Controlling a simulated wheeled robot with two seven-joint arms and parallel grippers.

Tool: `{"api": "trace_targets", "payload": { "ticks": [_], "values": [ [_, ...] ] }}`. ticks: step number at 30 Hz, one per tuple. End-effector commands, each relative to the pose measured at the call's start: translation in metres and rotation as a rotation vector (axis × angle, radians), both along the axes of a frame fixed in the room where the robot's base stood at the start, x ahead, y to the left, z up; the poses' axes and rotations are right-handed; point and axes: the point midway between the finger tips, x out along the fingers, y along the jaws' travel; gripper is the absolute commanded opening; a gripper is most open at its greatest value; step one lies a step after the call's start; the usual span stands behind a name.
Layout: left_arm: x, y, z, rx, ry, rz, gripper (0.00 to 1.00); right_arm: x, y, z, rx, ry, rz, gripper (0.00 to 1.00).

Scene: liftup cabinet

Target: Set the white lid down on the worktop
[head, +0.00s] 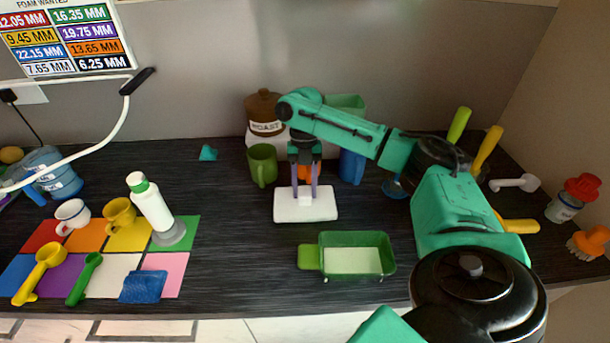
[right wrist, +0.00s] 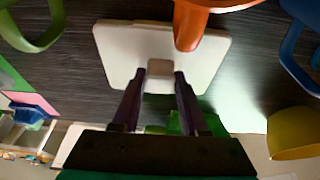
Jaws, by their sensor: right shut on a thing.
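The white lid (head: 290,211) is a flat rounded square with a small knob, level at the middle of the dark worktop (head: 235,265). It also shows in the right wrist view (right wrist: 118,52). My right gripper (head: 305,192) points straight down over the lid, its two purple fingers shut on the knob. The fingers show in the right wrist view (right wrist: 160,78) on either side of the knob. The lid is at or just above the worktop; I cannot tell whether it touches. My left gripper is not in view.
A green handled tray (head: 323,241) stands in front of the lid. Behind it are a green mug (head: 263,164), an orange mug (right wrist: 188,25), a blue mug (head: 351,168) and a brown-lidded jar (head: 265,112). A coloured mat (head: 110,279) with cups and scoops lies left. Bare worktop lies left of the lid.

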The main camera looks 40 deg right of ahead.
Motion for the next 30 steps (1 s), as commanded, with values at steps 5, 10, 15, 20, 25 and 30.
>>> {"api": "trace_targets", "payload": {
  "ticks": [5, 10, 15, 20, 25, 30],
  "values": [
    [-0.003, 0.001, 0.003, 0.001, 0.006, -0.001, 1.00, -0.003, 0.000, -0.008, -0.001, 0.006, 0.002, 0.00],
    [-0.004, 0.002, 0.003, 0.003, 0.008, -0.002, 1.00, -0.003, 0.001, -0.009, 0.000, 0.007, 0.002, 0.55],
    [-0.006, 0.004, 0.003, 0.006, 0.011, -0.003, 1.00, -0.003, 0.001, -0.009, 0.000, 0.006, 0.002, 0.73],
    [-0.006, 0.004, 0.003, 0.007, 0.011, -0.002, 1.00, -0.003, 0.001, -0.009, 0.000, 0.005, 0.002, 0.73],
    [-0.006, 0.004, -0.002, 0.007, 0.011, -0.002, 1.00, 0.002, -0.001, 0.003, 0.001, 0.002, 0.001, 0.73],
    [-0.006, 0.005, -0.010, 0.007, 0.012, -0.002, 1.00, 0.012, -0.008, 0.042, 0.003, 0.000, 0.002, 0.73]
  ]
}}
